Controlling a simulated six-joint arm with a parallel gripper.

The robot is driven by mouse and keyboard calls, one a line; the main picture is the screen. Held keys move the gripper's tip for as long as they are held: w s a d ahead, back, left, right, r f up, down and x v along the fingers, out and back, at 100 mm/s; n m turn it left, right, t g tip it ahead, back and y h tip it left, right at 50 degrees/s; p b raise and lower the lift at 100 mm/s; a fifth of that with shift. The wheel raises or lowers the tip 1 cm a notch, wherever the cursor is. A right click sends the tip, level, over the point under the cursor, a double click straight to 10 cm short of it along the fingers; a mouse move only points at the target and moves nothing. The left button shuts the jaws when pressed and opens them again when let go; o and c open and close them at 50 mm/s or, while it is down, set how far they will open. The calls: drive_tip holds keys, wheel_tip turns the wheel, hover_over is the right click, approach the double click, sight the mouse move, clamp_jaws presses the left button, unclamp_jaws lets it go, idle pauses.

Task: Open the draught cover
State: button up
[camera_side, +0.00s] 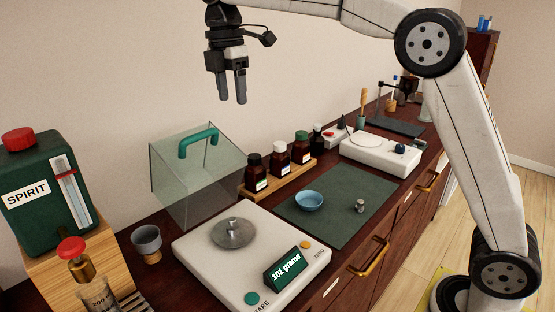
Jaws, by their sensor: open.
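The draught cover (195,178) is a clear, greenish glass box with a green handle (198,142) on top. It stands at the back left by the wall, behind the balance (210,266), and looks clear of the pan. The white balance has a round grey pan (231,233) with a small metal piece (233,223) on it, and its display (287,269) reads "101 grams". My gripper (233,100) points down, open and empty, well above the cover and slightly to the right of its handle.
Brown bottles (279,162) stand on a wooden rack right of the cover. A green mat (345,187) holds a blue bowl (309,200) and a small metal weight (360,205). A grey cup (146,239) and green spirit container (42,189) stand left. Air around my gripper is free.

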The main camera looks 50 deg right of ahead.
drive_tip(key=shift+s+d+r, duration=0.1)
drive_tip(key=shift+s+r, duration=0.25)
drive_tip(key=shift+s, duration=0.45)
drive_tip(key=shift+s+d+r, duration=0.1)
drive_tip(key=shift+s+r, duration=0.25)
drive_tip(key=shift+s, duration=0.45)
drive_tip(key=shift+w+f, duration=0.1)
clamp_jaws()
drive_tip(key=shift+w+d+f+m+t+y, duration=0.25)
drive_tip(key=shift+w+d+t+y, duration=0.2)
drive_tip(key=shift+t+y, duration=0.4)
drive_tip(key=shift+w+d+f+m+t+y, duration=0.15)
drive_tip(key=shift+w+d+f+t+y, duration=0.35)
drive_tip(key=shift+t, duration=0.65)
drive_tip(key=shift+w+d+f+m+t+y, duration=0.2)
drive_tip(key=shift+w+d+t+y, duration=0.2)
drive_tip(key=shift+t+y, duration=0.5)
